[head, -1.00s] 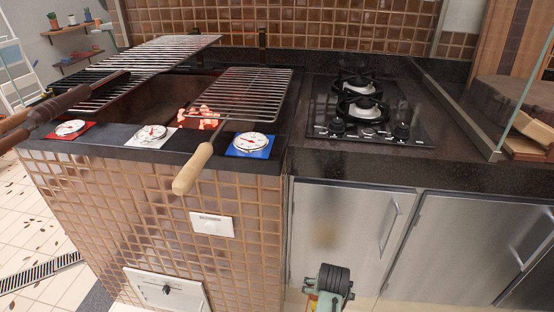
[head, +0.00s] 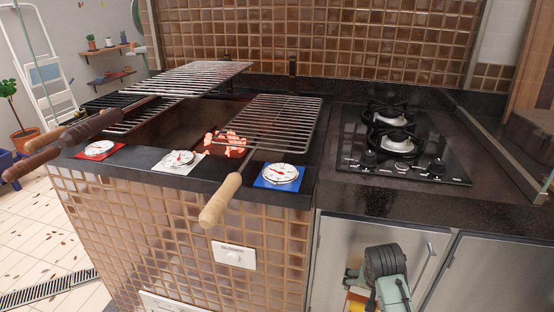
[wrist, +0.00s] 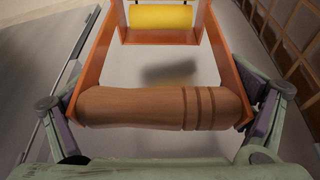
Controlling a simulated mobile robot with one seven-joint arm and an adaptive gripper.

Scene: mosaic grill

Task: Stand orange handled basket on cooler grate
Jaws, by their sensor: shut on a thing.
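My gripper (wrist: 165,108) is shut on the wooden handle (wrist: 140,107) of the orange basket (wrist: 92,62). The basket's orange frame runs from the handle toward a yellow roll-like part (wrist: 160,17) at the top of the wrist view. In the head view my gripper is low in front of the steel cabinet, and only a small orange and yellow bit (head: 357,299) of the basket shows. Wire grates lie over the grill: a right one (head: 278,120) with a pale wooden handle and left ones (head: 190,78) with dark handles. Dials stand on red, white and blue plates; their readings are too small to tell.
Glowing coals (head: 224,143) lie under the grates. A black gas hob (head: 400,165) is set in the dark counter to the right. The steel cabinet doors (head: 480,275) are below.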

